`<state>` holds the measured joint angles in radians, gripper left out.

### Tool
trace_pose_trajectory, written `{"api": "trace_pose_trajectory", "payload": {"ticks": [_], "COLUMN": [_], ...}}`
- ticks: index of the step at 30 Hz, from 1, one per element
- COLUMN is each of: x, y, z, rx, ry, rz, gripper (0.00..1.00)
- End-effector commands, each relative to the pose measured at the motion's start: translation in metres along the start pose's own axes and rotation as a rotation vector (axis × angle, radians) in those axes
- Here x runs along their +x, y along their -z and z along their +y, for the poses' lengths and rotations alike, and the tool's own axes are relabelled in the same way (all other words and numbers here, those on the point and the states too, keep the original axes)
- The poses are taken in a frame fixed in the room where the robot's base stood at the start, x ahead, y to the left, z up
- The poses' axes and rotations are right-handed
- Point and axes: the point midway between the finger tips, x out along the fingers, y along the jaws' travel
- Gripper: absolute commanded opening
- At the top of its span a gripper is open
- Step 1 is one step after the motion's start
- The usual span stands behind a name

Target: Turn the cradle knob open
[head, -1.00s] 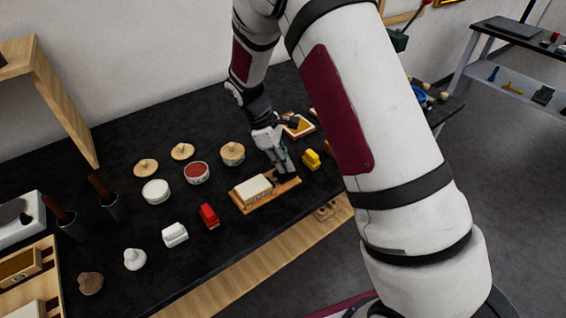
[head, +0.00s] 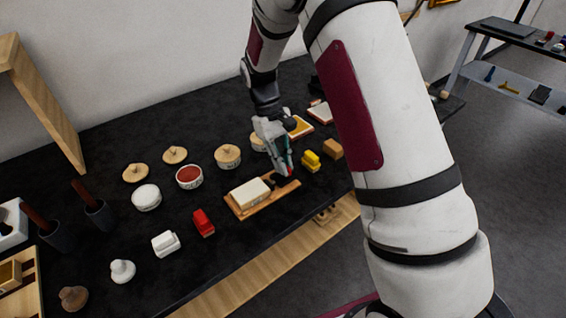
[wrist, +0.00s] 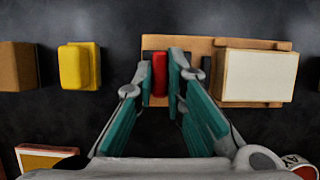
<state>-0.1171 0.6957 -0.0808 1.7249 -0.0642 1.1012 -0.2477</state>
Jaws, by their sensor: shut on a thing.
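The cradle (head: 277,197) is a flat wooden holder on the black table, with a pale rectangular block (head: 250,193) on it. It also shows in the wrist view (wrist: 222,98). A red knob (wrist: 160,74) stands at the cradle's end away from the block. My gripper (wrist: 162,72) has one fingertip on each side of the knob and is shut on it. In the head view my gripper (head: 283,172) reaches down at the cradle's right end, and its fingers mostly hide the knob there. The knob's turn angle is hard to tell.
A yellow block (head: 311,161) and a brown block (head: 333,149) stand right of the cradle. A red block (head: 203,222) and a white block (head: 165,243) stand to its left. The table's front edge is close.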

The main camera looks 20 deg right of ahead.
Motion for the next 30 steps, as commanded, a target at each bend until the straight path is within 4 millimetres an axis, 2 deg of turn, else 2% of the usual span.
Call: {"api": "trace_pose_trajectory", "payload": {"ticks": [17, 18, 20, 30], "x": [-0.0001, -0.0001, -0.0001, -0.0013], "y": [0.0004, 0.0004, 0.0004, 0.0002], "z": [-0.0001, -0.0001, -0.0001, 0.0002], "rx": [0.033, 0.033, 0.033, 0.031], "ry": [0.014, 0.014, 0.014, 0.013], "rz": [0.001, 0.001, 0.001, 0.001], "gripper": [0.0, 0.16, 0.3, 0.32]}}
